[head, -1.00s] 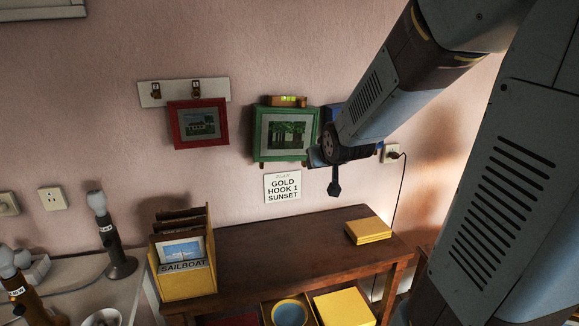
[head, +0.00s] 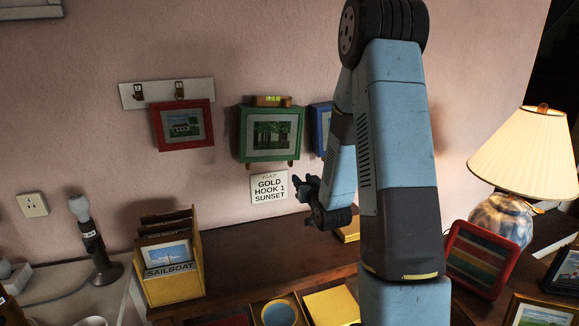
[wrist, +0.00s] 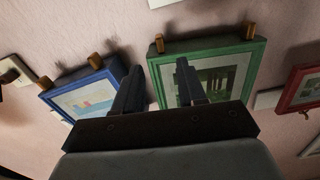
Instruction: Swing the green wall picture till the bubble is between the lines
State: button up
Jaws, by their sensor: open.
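The green wall picture (head: 243,135) hangs on the pink wall, close to level, with wooden pegs under its lower edge. A small wooden spirit level (head: 272,101) with a yellow-green vial sits on its top edge; the bubble is too small to place against the lines. My gripper (head: 300,185) is open and empty, below and right of the green picture. In the wrist view, the open fingers (wrist: 158,72) reach toward the green picture (wrist: 205,45), one overlapping it in view and one toward the blue picture. I see no clear contact. The level is not visible there.
A red picture (head: 160,135) hangs at left under a hook rail (head: 130,96). A blue picture (wrist: 55,95) hangs close beside the green one. A sign (head: 268,187) is below. The wooden table (head: 240,250) holds a sailboat box (head: 172,285); a lamp (head: 530,150) stands right.

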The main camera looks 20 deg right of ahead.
aim_at(292, 166)
jog(key=w, duration=1.3)
jog(key=shift+w+f, duration=0.15)
jog(key=shift+w, duration=0.2)
jog(key=shift+c, duration=0.3)
jog(key=shift+d, duration=0.1)
grip_shut()
